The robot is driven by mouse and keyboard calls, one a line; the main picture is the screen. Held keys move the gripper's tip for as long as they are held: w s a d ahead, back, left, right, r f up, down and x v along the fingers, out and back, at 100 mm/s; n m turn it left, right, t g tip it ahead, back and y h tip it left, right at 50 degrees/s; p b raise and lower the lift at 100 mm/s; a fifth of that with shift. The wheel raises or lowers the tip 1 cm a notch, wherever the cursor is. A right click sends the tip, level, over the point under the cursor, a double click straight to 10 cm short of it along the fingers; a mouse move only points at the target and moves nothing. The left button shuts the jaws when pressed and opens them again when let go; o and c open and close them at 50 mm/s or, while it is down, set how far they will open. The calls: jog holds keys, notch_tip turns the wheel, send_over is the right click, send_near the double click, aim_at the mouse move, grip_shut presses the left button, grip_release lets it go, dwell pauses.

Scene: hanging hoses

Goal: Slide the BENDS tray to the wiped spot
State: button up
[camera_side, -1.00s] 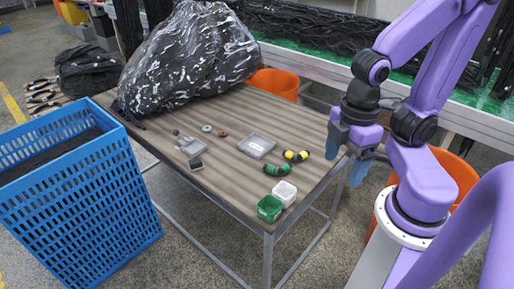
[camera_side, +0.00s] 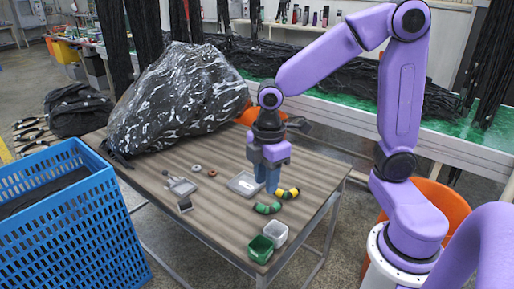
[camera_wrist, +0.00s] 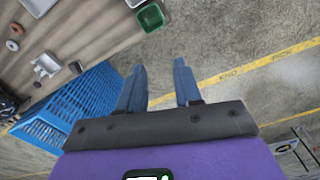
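A shallow grey tray with a white label (camera_side: 242,187) lies on the table; its lettering is too small to read. My gripper (camera_side: 267,190) points down at this tray's right edge in the side view; I cannot tell whether it touches. In the wrist view my gripper (camera_wrist: 160,100) has its two blue fingers apart with nothing between them. A smaller grey tray (camera_side: 180,186) lies further left on the table, with small parts at it. I cannot make out a wiped spot on the wood.
A white bin (camera_side: 276,232) and a green bin (camera_side: 260,250) stand at the front corner. Metal rings (camera_side: 196,168) and a dark-screened device (camera_side: 185,204) lie left. A wrapped bundle (camera_side: 175,95) fills the back left.

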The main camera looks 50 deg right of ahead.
aim_at(246, 184)
jog(key=w+d+f+n, duration=0.1)
jog(key=w+d+f, duration=0.4)
jog(key=w+d, duration=0.5)
jog(key=w+d+f+n, duration=0.2)
jog(key=w+d+f, duration=0.4)
jog(key=w+d, duration=0.5)
jog(key=d, duration=0.3)
jog(key=shift+w+f, duration=0.2)
jog(key=shift+f, duration=0.1)
notch_tip(246, 184, down, 17)
jog(key=shift+f, duration=0.1)
grip_shut()
